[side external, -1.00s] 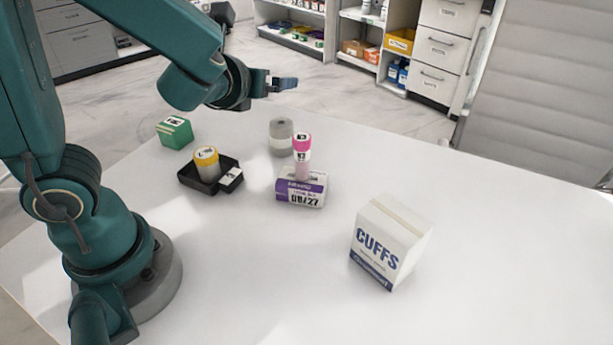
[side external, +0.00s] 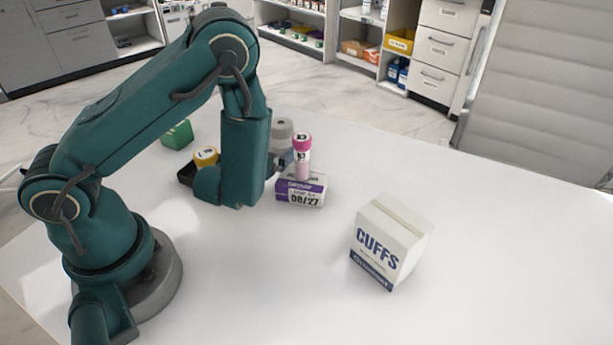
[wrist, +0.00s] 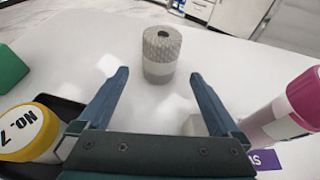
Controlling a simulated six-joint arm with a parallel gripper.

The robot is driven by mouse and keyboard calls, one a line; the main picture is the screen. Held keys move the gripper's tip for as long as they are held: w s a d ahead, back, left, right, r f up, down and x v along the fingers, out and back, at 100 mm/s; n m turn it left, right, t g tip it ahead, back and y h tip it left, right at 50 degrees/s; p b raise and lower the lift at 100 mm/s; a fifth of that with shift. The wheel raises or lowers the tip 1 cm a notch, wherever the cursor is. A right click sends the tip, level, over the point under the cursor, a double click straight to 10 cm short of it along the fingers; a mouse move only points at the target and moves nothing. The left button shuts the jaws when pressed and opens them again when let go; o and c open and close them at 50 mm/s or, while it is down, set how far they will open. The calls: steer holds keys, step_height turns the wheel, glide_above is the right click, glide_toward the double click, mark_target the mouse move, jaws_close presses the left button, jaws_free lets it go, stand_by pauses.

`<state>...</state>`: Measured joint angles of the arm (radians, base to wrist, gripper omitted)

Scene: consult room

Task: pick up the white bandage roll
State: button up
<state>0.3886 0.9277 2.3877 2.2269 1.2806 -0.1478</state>
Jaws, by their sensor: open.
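The bandage roll (wrist: 160,56) stands upright on the table in the wrist view, pale grey-white with a hole in its top. In the side view its upper part (side external: 282,129) shows behind the pink-capped tube, and my arm is close to its lower left. My gripper (wrist: 158,75) is open, its two blue-grey fingers pointing toward the roll. The roll appears beyond the fingertips, centred between them, and nothing is held. In the side view my gripper is mostly hidden behind my forearm.
A pink-capped tube (side external: 302,150) stands on a purple-and-white box (side external: 301,190), right of my gripper. A yellow-capped container (wrist: 29,131) in a black tray (side external: 186,174) and a green box (side external: 177,135) lie left. A CUFFS box (side external: 391,241) stands at right, with clear table around it.

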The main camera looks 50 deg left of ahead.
mark_target(278, 144)
steer(key=shift+x, duration=2.5)
steer(key=c, duration=1.4)
